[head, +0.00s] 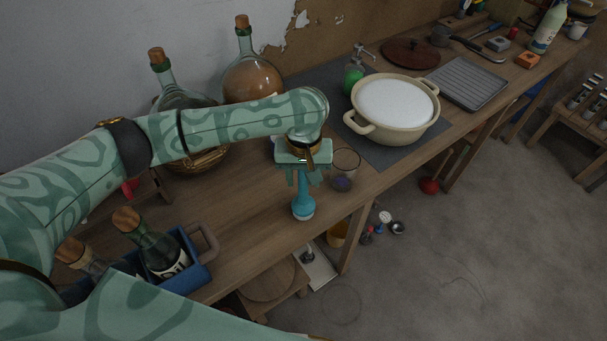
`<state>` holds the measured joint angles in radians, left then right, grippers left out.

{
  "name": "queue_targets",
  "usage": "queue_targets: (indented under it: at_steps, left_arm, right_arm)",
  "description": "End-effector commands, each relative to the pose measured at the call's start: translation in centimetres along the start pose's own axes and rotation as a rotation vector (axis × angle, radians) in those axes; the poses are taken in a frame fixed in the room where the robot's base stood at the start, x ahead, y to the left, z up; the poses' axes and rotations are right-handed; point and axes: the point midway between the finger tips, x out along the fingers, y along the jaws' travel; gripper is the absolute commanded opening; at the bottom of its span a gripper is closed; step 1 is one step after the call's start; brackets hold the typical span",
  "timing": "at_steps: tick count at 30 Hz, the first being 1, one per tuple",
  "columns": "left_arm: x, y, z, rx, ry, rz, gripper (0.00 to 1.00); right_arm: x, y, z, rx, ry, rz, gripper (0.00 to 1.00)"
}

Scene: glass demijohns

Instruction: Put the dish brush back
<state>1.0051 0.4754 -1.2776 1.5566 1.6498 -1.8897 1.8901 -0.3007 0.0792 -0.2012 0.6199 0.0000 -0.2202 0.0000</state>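The dish brush (303,205) is a turquoise piece with a narrow upper part and a wider, rounded, paler lower end. It is upright below my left gripper (303,180), near the front edge of the table. The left gripper points down, with its fingers around the brush's upper part, and looks shut on it. The gripper hides the top of the brush. Whether the lower end touches the wood cannot be told. My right gripper is not in view.
A drinking glass (344,170) stands close right of the brush. Beyond are a cream pot (392,130) with white content, a soap bottle (353,78) and a grey drainer tray (467,82). Demijohns (252,78) stand behind my arm. A blue crate (188,277) with bottles is front left.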

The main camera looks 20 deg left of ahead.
Motion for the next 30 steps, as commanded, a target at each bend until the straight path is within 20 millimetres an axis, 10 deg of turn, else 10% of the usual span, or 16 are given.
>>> queue_targets:
  at_steps: [7, 21, 30]
  left_arm:
    - [-0.5, 0.0, -0.1, 0.001, 0.003, 0.001, 0.43]
    - [-10.7, 0.0, -0.1, 0.0, 0.003, 0.0, 0.43]
    - [-12.4, 0.0, 0.0, 0.0, -0.001, 0.0, 0.43]
  right_arm:
    - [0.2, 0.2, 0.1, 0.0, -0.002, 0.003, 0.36]
    - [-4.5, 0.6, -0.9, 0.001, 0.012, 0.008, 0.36]
    - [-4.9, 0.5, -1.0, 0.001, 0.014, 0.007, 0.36]
